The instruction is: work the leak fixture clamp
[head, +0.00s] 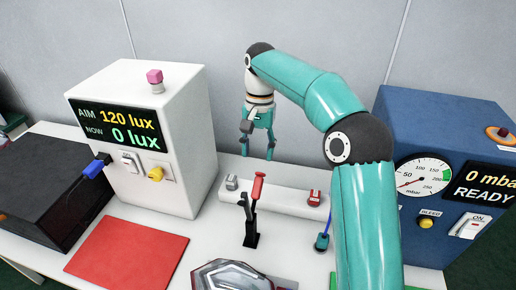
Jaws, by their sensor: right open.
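The clamp (250,230) stands on the white bench in the middle of the head view. It has a black base and a lever with a red handle (258,187) that points up. A tail lamp (230,276) with a clear and red lens lies in front of it, cut off by the lower edge. My right gripper (258,154) hangs with its fingers down, open and empty, above and behind the red handle and apart from it. My left gripper is not in view.
A white lux tester (180,150) stands left, reading 0 lux. A blue leak tester (435,125) stands right, reading READY, partly behind my right arm. A white rail (285,200) carries a grey and a red part.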

